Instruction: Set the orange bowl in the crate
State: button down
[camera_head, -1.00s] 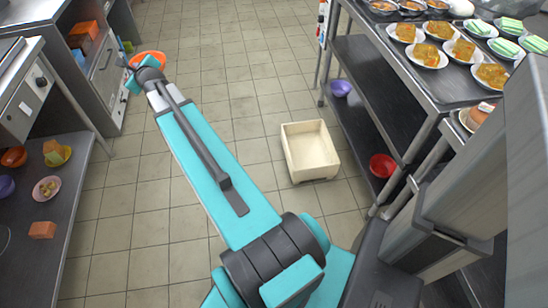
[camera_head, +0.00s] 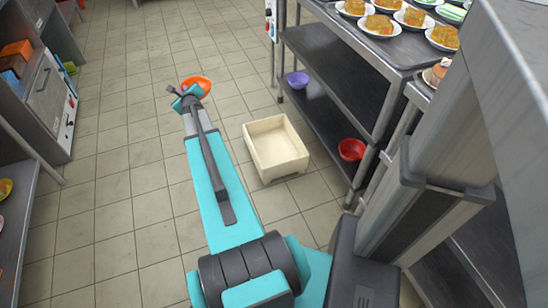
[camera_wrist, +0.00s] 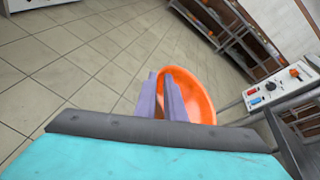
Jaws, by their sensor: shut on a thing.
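The orange bowl (camera_head: 196,84) is at the end of my arm in the head view, held in the air above the floor. In the wrist view the orange bowl (camera_wrist: 200,98) sits tilted between and beyond the two fingers. My gripper (camera_wrist: 172,82) is shut on its rim. In the head view my gripper (camera_head: 184,95) is partly hidden by the wrist. The cream crate (camera_head: 276,148) stands on the tiled floor, to the right of and nearer than my gripper. It looks empty, and the bowl is apart from it.
A steel rack stands on the right; its lower shelf (camera_head: 312,112) holds a purple bowl (camera_head: 298,79) and a red bowl (camera_head: 351,149). Plates of food (camera_head: 381,25) cover its top. A cabinet (camera_head: 50,92) stands at left. The floor (camera_head: 110,160) between is clear.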

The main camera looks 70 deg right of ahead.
jog(key=s+d+f+m+g+h+b, duration=0.1)
jog(key=s+d+f+g+b, duration=0.1)
jog(key=s+d+f, duration=0.3)
jog(key=s+d+f+m+g+h+b, duration=0.1)
jog(key=s+d+f+m+g+b, duration=0.1)
jog(key=s+d+f, duration=0.4)
jog(key=s+d+f+m+g+h+b, duration=0.1)
jog(key=s+d+f+b, duration=0.3)
jog(key=s+f, duration=1)
jog(key=s+d+m+g, duration=0.1)
jog(key=s, duration=0.6)
jog(key=shift+d+b, duration=0.35)
jog(key=shift+w+f, duration=0.1)
jog(key=shift+f, duration=0.1)
jog(key=shift+f+b, duration=1.2)
jog(key=shift+f, duration=1.2)
notch_tip(320, 180, down, 5)
jog(key=shift+b, duration=1)
jog(key=shift+f+b, duration=0.7)
jog(key=shift+b, duration=0.35)
